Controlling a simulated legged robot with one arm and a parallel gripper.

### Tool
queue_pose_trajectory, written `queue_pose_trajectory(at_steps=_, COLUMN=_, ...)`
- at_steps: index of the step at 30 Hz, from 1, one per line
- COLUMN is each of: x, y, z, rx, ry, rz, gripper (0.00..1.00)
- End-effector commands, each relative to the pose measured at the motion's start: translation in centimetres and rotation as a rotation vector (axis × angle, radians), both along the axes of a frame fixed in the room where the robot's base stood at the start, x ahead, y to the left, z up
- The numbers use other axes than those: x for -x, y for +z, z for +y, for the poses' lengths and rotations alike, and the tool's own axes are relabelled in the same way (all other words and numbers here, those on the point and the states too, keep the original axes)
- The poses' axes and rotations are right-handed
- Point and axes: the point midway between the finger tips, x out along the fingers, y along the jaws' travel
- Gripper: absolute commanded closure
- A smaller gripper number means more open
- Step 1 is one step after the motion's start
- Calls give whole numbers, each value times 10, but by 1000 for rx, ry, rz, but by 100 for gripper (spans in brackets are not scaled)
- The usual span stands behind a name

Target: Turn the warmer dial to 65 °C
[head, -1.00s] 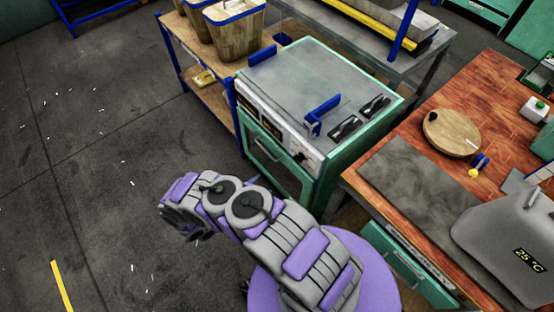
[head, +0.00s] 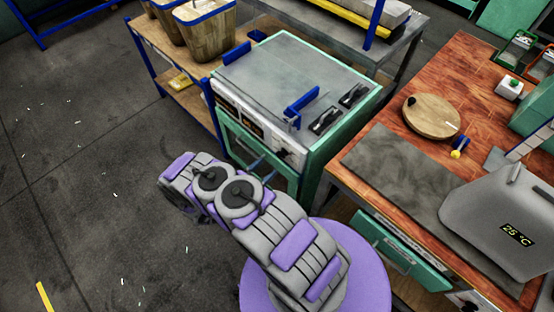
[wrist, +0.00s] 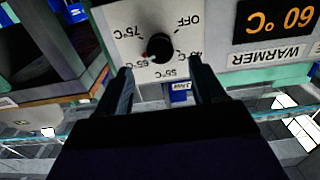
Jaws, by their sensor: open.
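The warmer (head: 300,75) is a green-edged cabinet with a grey top; its front panel faces my arm. A small red mark on the knob's rim lies near the 65 °C label. The warmer display (wrist: 277,18) reads 60 °C. My gripper (wrist: 161,70) is open, its two dark fingers pointing at the panel on either side of the dial's lower part. Contact cannot be told. In the head view, my gripper (head: 262,170) is near the panel.
A wooden bench (head: 455,95) stands right of the warmer with a round wooden board (head: 432,117) and a grey device (head: 505,215) showing 25 °C. A shelf with wooden bins (head: 205,38) stands left. Open floor lies left.

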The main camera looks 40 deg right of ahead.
Motion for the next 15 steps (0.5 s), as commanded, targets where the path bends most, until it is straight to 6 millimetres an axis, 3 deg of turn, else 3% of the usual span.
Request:
queue_pose_trajectory(at_steps=6, x=-2, y=-1, z=-39, rx=2, ry=-4, rz=-1, gripper=31)
queue_pose_trajectory(at_steps=15, x=-6, y=0, z=-68, rx=2, ry=-1, rz=-3, gripper=31)
